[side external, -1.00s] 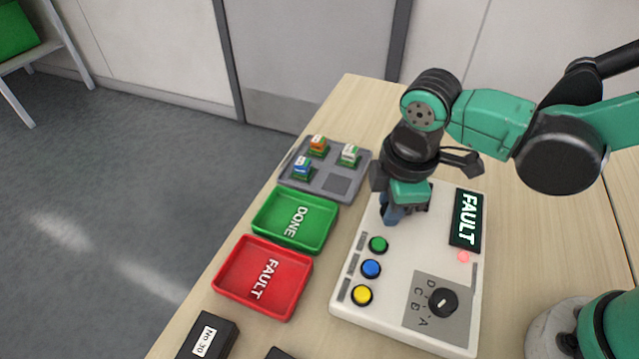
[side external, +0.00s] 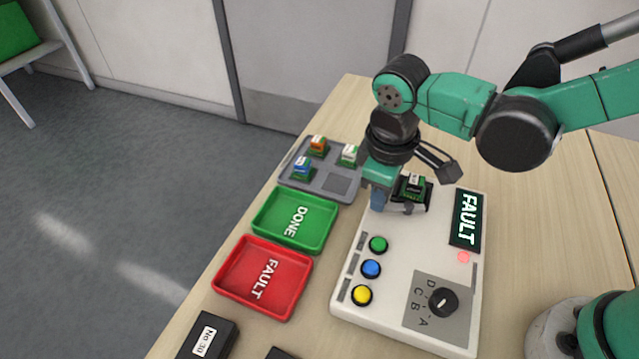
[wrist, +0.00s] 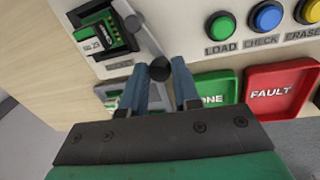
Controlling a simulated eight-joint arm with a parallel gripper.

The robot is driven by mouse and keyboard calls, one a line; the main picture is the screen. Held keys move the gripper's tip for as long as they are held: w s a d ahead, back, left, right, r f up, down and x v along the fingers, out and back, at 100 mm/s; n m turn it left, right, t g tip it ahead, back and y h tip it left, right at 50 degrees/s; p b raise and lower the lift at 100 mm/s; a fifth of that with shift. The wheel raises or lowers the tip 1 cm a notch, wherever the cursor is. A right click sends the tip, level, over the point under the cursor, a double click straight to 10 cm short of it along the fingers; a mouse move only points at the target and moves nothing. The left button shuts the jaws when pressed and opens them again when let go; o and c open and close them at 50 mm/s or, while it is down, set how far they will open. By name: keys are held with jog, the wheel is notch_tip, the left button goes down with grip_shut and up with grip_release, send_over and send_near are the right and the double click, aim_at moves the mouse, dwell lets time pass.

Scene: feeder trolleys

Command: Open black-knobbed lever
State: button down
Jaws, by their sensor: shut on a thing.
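The black knob (wrist: 160,70) sits at the end of a grey lever (wrist: 147,40), between my blue fingertips in the wrist view. My gripper (wrist: 160,74) is shut on it; it also shows in the side view (side external: 379,200), low over the panel's far left corner. The lever runs from the knob to a pivot beside the black socket (wrist: 107,35). A green module with a white label (side external: 413,184) sits in that socket, just right of my gripper in the side view. My gripper hides part of the lever there.
The white panel (side external: 390,320) has green, blue and yellow buttons, a rotary dial (side external: 443,302) and a display (side external: 466,219) reading FAULT. To its left are a green DONE tray (side external: 262,237), a red FAULT tray (side external: 225,280) and a grey holder (side external: 300,183) with three modules.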

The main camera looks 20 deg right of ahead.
dwell(0.3)
jog(key=c, duration=0.6)
grip_release()
jog(key=shift+c, duration=0.2)
jog(key=shift+r, duration=0.1)
jog(key=shift+s+a+r, duration=0.1)
jog(key=shift+a+r, duration=0.05)
jog(key=shift+r, duration=1.2)
jog(key=shift+s+a+r, duration=0.1)
jog(key=shift+a+r, duration=0.05)
jog(key=shift+r, duration=1.2)
